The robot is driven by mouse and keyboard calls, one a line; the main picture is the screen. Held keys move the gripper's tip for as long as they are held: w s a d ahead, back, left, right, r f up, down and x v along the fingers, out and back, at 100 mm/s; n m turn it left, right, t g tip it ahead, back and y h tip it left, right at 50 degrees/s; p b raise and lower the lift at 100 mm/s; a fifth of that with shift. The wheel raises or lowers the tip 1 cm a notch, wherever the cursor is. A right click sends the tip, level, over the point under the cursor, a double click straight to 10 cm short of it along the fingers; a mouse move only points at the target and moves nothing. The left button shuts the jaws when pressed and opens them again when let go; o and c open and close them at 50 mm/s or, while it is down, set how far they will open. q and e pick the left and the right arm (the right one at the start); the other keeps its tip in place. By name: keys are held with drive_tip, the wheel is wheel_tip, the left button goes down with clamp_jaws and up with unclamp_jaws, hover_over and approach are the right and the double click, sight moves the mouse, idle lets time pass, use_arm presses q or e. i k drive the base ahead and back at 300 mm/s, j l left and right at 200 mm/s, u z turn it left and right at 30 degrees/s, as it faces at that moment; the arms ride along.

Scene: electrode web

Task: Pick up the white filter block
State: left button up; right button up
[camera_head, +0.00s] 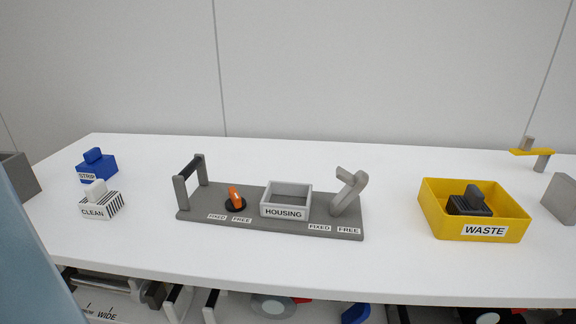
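The white filter block (101,204) stands on the left of the white table, labelled CLEAN, with dark stripes on its right side and a pale grip on top. A blue block (107,168) labelled STRIP stands just behind it. Nothing is holding the white block. Neither of my grippers is in view.
A yellow WASTE bin (430,205) at right holds a dark block (468,207). Table in front of the white block is clear.

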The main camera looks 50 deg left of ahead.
sight(100, 203)
drive_tip(key=u, duration=2.85)
